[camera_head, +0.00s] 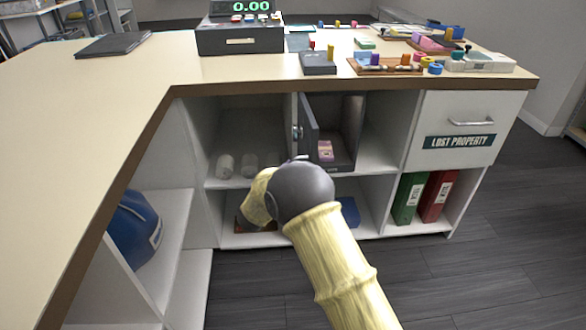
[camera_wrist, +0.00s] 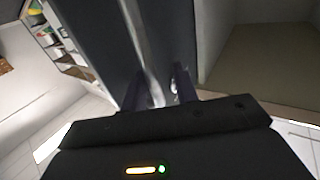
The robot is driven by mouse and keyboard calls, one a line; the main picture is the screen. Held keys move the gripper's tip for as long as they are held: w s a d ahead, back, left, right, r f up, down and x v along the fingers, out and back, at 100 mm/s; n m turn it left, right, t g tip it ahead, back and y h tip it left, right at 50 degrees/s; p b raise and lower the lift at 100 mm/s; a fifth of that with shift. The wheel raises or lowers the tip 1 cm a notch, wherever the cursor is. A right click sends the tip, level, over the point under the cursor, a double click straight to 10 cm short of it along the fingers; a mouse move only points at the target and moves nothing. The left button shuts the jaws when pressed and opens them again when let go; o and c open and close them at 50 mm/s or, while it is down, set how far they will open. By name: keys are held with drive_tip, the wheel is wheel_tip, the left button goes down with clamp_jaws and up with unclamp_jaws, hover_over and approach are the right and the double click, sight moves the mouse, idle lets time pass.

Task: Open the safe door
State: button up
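The safe (camera_head: 353,132) is a dark grey box in an upper compartment under the counter. Its door (camera_head: 308,128) stands ajar, swung out toward me on the left side, with a small metal handle (camera_head: 297,132) on its outer face. A pink bundle (camera_head: 325,151) shows inside. In the head view my forearm and wrist are in front of the compartments, and my gripper is hidden behind them. In the wrist view my gripper (camera_wrist: 156,92) has its two dark fingers apart, near a dark panel with a pale vertical strip. A shiny piece lies between the fingers; contact is unclear.
The counter (camera_head: 95,85) overhangs the compartments. A drawer marked Lost Property (camera_head: 463,125) and green and red binders (camera_head: 422,197) are at the right. The floor (camera_head: 490,265) at the right is clear.

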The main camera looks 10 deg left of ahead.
drive_tip(key=p+v, duration=0.3)
drive_tip(key=v, duration=1.4)
drive_tip(key=shift+s, duration=0.15)
drive_tip(key=w+d+r+n+g+y, duration=0.1)
drive_tip(key=w+d+r+g+y, duration=0.15)
drive_tip(key=d, duration=0.45)
drive_tip(key=w+d+r+n+g+y, duration=0.1)
drive_tip(key=w+d+n+g+y, duration=0.2)
drive_tip(key=d, duration=0.4)
drive_tip(key=s+d+g, duration=0.9)
drive_tip(key=s+d, duration=1.1)
drive_tip(key=d, duration=0.1)
drive_tip(key=w+p+v, duration=0.3)
drive_tip(key=p+v, duration=1.1)
drive_tip(key=p, duration=0.1)
drive_tip(key=w+r+p+v, duration=0.1)
drive_tip(key=w+p+v, duration=0.3)
drive_tip(key=p+v, duration=1.1)
drive_tip(key=shift+s+a+r+m+p, duration=0.3)
drive_tip(key=shift+s+r+p, duration=0.15)
drive_tip(key=shift+r+p, duration=0.15)
